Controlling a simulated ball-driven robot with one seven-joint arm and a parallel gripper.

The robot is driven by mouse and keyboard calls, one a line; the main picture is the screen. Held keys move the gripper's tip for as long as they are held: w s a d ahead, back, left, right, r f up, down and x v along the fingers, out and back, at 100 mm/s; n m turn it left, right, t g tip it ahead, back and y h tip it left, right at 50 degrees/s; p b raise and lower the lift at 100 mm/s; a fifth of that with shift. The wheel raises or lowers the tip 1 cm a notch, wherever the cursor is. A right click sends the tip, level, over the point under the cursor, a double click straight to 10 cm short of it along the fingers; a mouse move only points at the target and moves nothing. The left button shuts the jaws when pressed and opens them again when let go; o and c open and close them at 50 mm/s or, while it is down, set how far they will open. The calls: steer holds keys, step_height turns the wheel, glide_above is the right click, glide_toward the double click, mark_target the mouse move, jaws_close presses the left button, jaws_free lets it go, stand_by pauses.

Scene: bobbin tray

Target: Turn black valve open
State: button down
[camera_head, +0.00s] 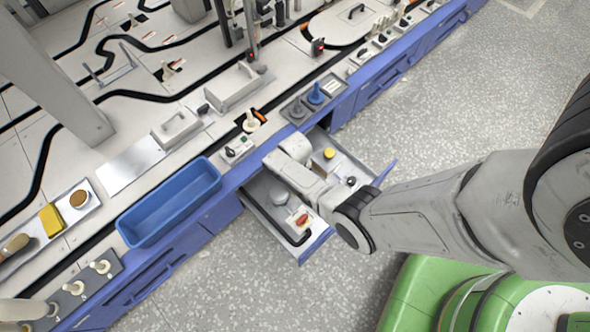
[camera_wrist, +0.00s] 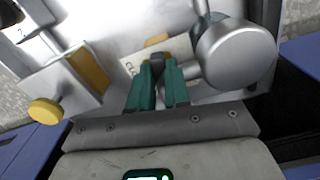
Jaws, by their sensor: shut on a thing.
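In the wrist view, the black valve (camera_wrist: 157,62) shows as a small dark handle on a pale plate (camera_wrist: 128,68) in an open drawer. Lettering on the plate is partly covered; "CLO" can be read. My gripper (camera_wrist: 158,80) has two green fingers, one on each side of the black handle, closed on it. An orange-yellow piece (camera_wrist: 158,40) shows just beyond the handle. In the head view, my arm covers the middle of the drawer (camera_head: 318,243), and my fingers and the gripped handle are hidden there.
A silver cylinder (camera_wrist: 235,55) stands close right of my fingers. A block with a yellow knob (camera_wrist: 45,110) is to the left. In the head view, a red-topped piece (camera_head: 302,219) sits near the drawer's front. A blue bin (camera_head: 170,203) stands on the bench; the floor is clear.

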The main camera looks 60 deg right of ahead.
steer(key=shift+n, duration=1.1)
steer(key=c, duration=1.1)
jaws_free()
steer(key=shift+r, duration=0.1)
step_height(320, 180, up, 11)
steer(key=p, duration=0.6)
steer(key=shift+f, duration=0.2)
steer(key=shift+s, duration=0.1)
